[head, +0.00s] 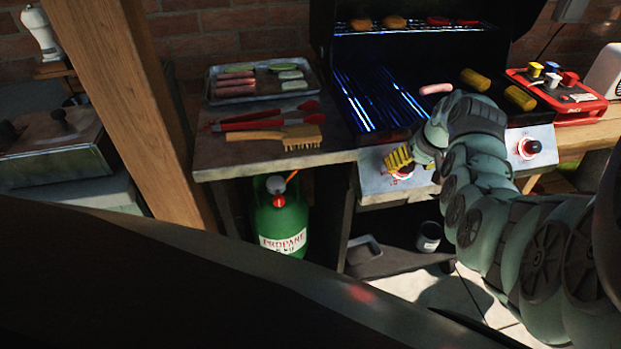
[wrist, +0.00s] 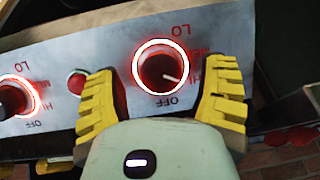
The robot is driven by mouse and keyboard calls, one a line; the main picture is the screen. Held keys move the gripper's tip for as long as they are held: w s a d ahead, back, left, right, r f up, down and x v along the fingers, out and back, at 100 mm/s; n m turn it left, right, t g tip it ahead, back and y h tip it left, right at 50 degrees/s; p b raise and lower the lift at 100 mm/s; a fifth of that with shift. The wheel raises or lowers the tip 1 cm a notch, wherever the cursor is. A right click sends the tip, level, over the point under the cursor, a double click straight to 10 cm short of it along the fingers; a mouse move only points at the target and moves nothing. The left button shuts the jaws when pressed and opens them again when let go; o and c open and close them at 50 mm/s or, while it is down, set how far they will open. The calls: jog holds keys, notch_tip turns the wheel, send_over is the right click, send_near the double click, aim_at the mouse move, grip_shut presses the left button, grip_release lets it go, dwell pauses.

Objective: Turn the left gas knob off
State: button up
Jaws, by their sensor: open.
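The left gas knob (wrist: 162,68) is in the middle of the wrist view, with a glowing red ring around it. Its white pointer line aims to the lower right, near HI, with OFF printed below the ring. My gripper (wrist: 165,98) is open, with one yellow finger on each side of the knob; I cannot tell whether they touch it. In the head view my gripper (head: 402,158) is in front of the left end of the control panel (head: 375,183) and partly hides this knob (head: 402,172).
The right knob (head: 529,148) also glows red. A red button (wrist: 77,80) sits between the knobs. A side shelf (head: 225,160) left of the panel holds red tongs (head: 265,122), a brush (head: 300,136) and a food tray (head: 262,90). A green propane tank (head: 281,222) stands below.

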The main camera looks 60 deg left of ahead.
jog(key=shift+a+f, duration=0.25)
jog(key=shift+f, duration=0.15)
jog(key=shift+d, duration=0.1)
jog(key=c, duration=1.2)
